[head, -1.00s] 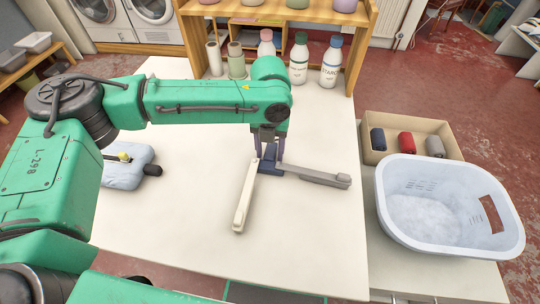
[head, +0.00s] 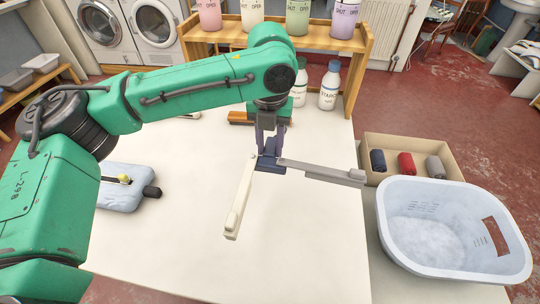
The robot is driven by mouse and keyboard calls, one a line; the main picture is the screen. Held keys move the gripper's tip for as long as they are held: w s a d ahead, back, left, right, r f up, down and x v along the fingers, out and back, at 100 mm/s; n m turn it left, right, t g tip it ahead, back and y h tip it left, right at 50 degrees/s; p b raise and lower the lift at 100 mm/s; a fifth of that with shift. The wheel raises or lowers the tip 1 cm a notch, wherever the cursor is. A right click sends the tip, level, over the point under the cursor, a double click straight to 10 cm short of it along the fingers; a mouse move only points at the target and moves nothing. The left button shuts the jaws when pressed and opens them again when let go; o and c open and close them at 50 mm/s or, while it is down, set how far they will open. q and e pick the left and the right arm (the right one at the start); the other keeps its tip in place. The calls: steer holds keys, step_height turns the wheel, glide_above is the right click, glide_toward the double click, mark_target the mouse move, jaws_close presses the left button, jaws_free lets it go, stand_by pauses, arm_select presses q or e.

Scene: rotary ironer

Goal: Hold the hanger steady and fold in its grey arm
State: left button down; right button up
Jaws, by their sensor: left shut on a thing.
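The hanger has a dark blue middle block (head: 270,163), a cream arm (head: 239,200) that reaches toward the front, and a grey arm (head: 320,172) that sticks out to the right. Both arms are spread, roughly at a right angle. My left gripper (head: 269,152) points down from above and is shut on the blue middle block. The hanger seems to be held above the white table (head: 300,240); the exact gap is hard to judge. My right gripper is not in view.
A pale blue iron-like item (head: 125,188) lies on the table at left. A white basket (head: 450,225) and a cardboard box with rolled cloths (head: 412,145) stand at right. A wooden shelf (head: 235,35) with jars and bottles is at the back. The table front is clear.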

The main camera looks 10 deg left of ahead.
arm_select(q)
glide_above(270, 182)
step_height(270, 182, down, 7)
steer(key=shift+f, duration=0.1)
stand_by(0.4)
steer(key=shift+f, duration=1.25)
steer(key=shift+f, duration=0.15)
steer(key=c, duration=0.7)
jaws_free()
steer(key=shift+c, duration=0.2)
